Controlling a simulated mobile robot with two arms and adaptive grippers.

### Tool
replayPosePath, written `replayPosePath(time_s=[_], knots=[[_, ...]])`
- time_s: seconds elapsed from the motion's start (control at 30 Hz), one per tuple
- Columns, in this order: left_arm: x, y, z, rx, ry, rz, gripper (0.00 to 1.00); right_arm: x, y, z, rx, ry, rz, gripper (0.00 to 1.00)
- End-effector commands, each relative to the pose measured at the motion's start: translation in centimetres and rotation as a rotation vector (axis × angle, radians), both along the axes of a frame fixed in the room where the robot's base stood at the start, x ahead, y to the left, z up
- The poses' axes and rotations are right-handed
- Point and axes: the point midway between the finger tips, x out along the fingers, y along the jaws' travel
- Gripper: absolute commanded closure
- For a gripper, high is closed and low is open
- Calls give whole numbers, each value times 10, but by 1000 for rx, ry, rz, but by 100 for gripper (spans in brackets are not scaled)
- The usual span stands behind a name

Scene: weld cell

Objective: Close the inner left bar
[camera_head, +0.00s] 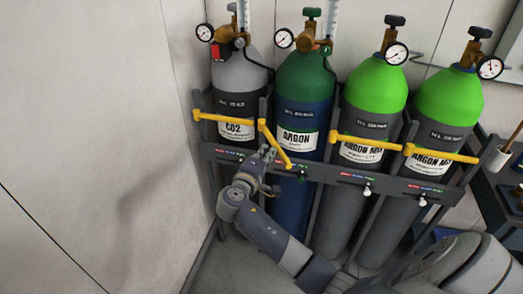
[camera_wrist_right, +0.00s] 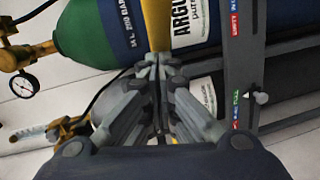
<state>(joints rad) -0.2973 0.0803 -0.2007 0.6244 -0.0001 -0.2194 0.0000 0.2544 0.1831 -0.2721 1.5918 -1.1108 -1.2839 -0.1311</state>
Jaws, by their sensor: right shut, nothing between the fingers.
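The inner left bar (camera_head: 275,144) is a yellow bar at the second cylinder from the left, the green and blue argon cylinder (camera_head: 299,112). It slants down to the right from its upper left end and stands swung out, not level across the cylinder. My right gripper (camera_head: 268,153) is just left of the bar's lower part, shut and empty. In the right wrist view the yellow bar (camera_wrist_right: 156,25) is straight beyond the closed fingertips (camera_wrist_right: 155,62). I cannot tell whether they touch it. My left gripper is not in view.
Yellow bars lie across the CO2 cylinder (camera_head: 238,88) and the two bright green cylinders (camera_head: 376,105) (camera_head: 444,120). The grey rack (camera_head: 330,172) holds all the cylinders. A plain wall (camera_head: 90,140) is on the left. A dark cart (camera_head: 500,185) stands at the right.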

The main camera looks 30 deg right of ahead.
Motion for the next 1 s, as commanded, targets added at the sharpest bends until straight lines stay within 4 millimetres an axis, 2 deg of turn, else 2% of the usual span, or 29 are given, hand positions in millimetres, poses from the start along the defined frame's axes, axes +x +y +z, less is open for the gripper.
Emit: replayPosePath(time_s=[0.03, 0.2, 0.57, 1.0], knots=[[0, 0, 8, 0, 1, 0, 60, -5, -7, 3, -5, 4, 26, 100], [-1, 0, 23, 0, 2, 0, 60, -15, -30, 4, -8, 6, 173, 100], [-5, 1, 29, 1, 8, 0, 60, -22, -85, 1, -7, 7, 512, 100], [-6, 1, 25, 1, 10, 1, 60, -11, -134, 0, -1, 0, 517, 100]])
